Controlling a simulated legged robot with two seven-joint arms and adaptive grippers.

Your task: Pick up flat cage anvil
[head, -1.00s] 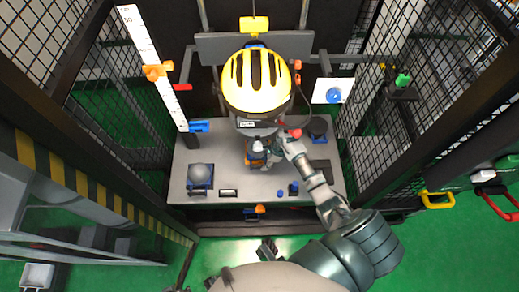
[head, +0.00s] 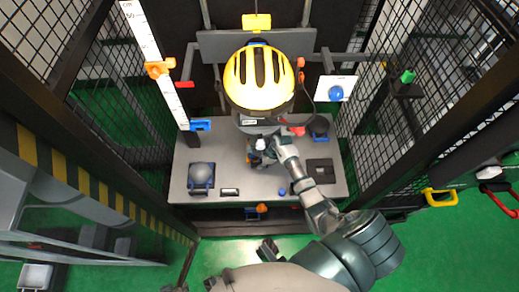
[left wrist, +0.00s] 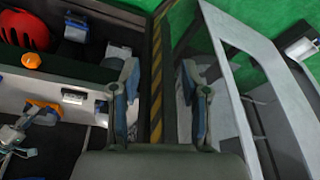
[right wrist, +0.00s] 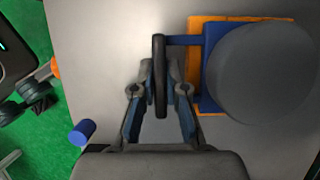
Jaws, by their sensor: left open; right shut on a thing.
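The flat cage anvil (right wrist: 270,75) shows in the right wrist view as a round grey block on a blue body with a dark handle bar. An orange base shows under it. My right gripper (right wrist: 160,85) is shut on the handle bar, left of the grey block. In the head view my right gripper (head: 272,150) is at the middle of the grey table, below the helmet, and hides part of the anvil there. My left gripper (left wrist: 161,85) is open and empty in the left wrist view, away from the anvil.
A yellow helmet (head: 259,80) hangs over the table (head: 240,182). A grey rounded anvil (head: 201,175) stands at the table's left. A dark disc (head: 318,126) and a dark flat plate (head: 321,171) are at the right. Mesh walls flank both sides.

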